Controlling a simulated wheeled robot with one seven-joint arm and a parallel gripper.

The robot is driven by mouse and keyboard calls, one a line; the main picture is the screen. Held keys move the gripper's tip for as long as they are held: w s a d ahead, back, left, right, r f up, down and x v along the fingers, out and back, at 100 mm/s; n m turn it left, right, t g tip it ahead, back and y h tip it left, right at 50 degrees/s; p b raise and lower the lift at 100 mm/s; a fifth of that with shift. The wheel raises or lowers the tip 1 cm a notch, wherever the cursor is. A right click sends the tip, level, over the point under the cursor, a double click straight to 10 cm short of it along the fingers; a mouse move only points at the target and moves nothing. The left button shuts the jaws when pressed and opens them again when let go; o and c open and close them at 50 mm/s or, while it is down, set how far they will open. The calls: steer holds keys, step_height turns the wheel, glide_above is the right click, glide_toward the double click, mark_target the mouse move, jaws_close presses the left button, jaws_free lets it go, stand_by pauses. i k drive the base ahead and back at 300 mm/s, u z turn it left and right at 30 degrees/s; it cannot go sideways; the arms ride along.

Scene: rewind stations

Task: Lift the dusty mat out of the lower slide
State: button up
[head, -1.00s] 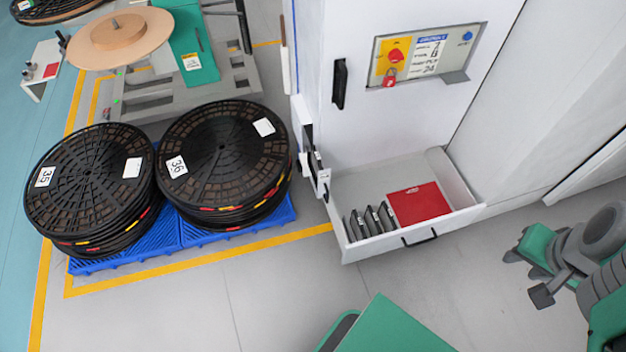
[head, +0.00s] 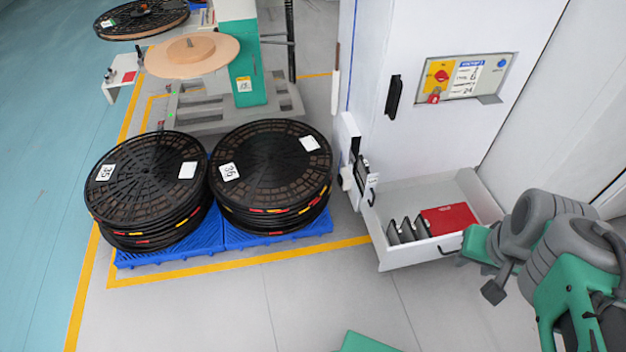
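On the cabinet's left side, small white parts with dark fronts (head: 363,172) stick out. They may be slides, but they are too small to tell apart. I cannot make out a dusty mat in this view. My gripper (head: 468,252) is at the right, by the front right of the open drawer. My wrist and arm cover part of that drawer's right end. The fingers are small and partly hidden, so I cannot tell their opening or see anything held.
The open white drawer (head: 402,256) holds a red folder (head: 449,219) and several dark upright pieces (head: 407,231). Two stacks of black reels (head: 148,190) (head: 270,175) stand on blue pallets (head: 315,227) at left.

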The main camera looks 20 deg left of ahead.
mark_target(363, 166)
steer(key=u, duration=0.65)
steer(key=i, duration=0.5)
steer(key=u, duration=0.05)
steer(key=k, duration=0.55)
steer(key=u, duration=0.75)
steer(key=i, duration=0.4)
steer(key=u, duration=0.75)
steer(key=i, duration=1.6)
steer(key=z, duration=1.2)
steer(key=i, duration=0.25)
steer(key=z, duration=0.35)
